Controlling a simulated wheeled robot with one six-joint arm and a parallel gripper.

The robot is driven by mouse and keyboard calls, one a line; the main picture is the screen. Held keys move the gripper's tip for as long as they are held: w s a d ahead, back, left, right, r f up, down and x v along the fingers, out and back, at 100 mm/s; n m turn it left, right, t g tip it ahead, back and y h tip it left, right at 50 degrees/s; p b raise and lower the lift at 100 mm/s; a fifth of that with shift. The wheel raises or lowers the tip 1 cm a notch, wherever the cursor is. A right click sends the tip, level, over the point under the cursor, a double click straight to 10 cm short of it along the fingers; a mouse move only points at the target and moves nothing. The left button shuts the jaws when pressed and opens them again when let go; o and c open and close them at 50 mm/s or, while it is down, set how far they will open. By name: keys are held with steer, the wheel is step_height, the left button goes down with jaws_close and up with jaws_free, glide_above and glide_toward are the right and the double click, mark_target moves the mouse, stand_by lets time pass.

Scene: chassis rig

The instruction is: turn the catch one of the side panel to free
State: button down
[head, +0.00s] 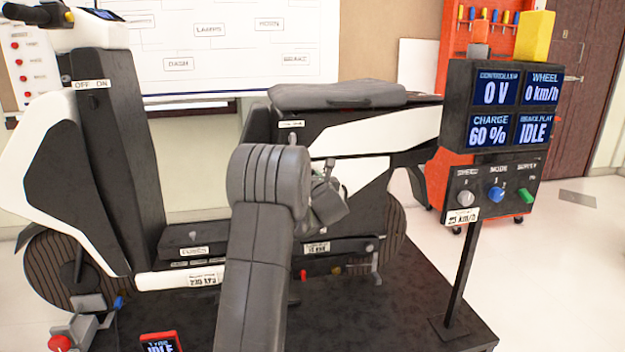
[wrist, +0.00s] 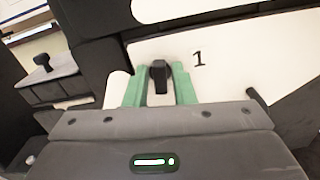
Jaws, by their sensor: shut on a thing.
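The side panel (wrist: 225,60) is white and black and fills much of the wrist view, with a printed "1" on it. Catch one (wrist: 158,74) is a small dark knob beside that "1". My gripper (wrist: 159,88) has its green fingers on either side of the catch and is shut on it. In the head view the white side panel (head: 370,135) is on the scooter below the seat. My gripper (head: 325,172) reaches the panel's left part there, and my arm hides the catch and much of the scooter's middle.
The scooter stands on a dark platform (head: 400,310). A display post with screens (head: 505,105) stands to the right, showing 0 V and 0 km/h. Another dark knob (wrist: 42,62) shows at left in the wrist view. A red tool cabinet (head: 455,185) stands behind.

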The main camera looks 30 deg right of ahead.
steer(key=shift+d+f+m+p, duration=0.1)
steer(key=shift+m+p, duration=0.15)
steer(key=shift+m, duration=3.85)
steer(key=shift+d+f+m+p, duration=0.1)
steer(key=shift+m+p, duration=0.1)
steer(key=shift+m, duration=3.9)
steer(key=c, duration=1.4)
jaws_free()
steer(key=shift+c, duration=0.2)
